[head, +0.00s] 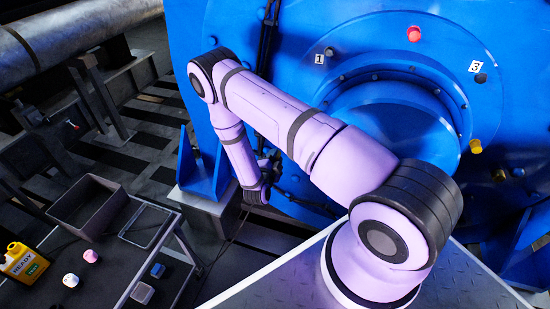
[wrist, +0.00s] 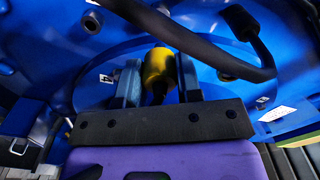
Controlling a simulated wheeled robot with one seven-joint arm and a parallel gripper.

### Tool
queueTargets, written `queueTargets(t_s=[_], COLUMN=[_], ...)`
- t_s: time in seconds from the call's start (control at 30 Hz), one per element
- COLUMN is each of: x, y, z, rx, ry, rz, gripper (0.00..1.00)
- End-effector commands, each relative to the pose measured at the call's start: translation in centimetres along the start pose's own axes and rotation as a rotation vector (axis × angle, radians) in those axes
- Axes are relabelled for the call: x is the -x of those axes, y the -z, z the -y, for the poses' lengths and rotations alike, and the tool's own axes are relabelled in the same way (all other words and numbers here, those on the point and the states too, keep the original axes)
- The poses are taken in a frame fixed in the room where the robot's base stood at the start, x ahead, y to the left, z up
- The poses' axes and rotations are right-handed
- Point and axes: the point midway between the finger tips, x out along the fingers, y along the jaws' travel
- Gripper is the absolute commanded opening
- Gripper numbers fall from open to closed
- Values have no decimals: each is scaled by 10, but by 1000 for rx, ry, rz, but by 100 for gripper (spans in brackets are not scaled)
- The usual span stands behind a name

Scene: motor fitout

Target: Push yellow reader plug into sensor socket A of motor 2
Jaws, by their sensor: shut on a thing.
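In the wrist view my gripper (wrist: 158,80) is shut on the yellow reader plug (wrist: 158,66), which sits between the two fingers and points at the blue motor face. The plug's far end meets or nearly meets the face; I cannot tell if it is in a socket. In the head view my gripper (head: 268,172) is low at the left part of the blue motor (head: 230,50), partly behind my arm, and the plug cannot be made out there. Sensor socket A cannot be picked out in either view.
A black cable (wrist: 190,42) arcs across the wrist view near the plug. The motor face has a red cap (head: 414,34), a yellow fitting (head: 476,146) and number labels. At lower left are a grey bin (head: 72,215), a yellow bottle (head: 22,262) and small blocks.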

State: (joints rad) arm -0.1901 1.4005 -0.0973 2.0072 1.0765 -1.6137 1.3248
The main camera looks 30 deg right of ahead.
Motion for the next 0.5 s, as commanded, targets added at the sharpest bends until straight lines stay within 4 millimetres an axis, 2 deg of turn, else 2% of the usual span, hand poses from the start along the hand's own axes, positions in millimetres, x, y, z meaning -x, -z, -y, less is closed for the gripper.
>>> queueTargets(t_s=[0.17,0.5], x=[-4,-29], y=[0,0], z=[0,0], rx=[2,2], ry=[0,0], rz=[0,0], gripper=[10,10])
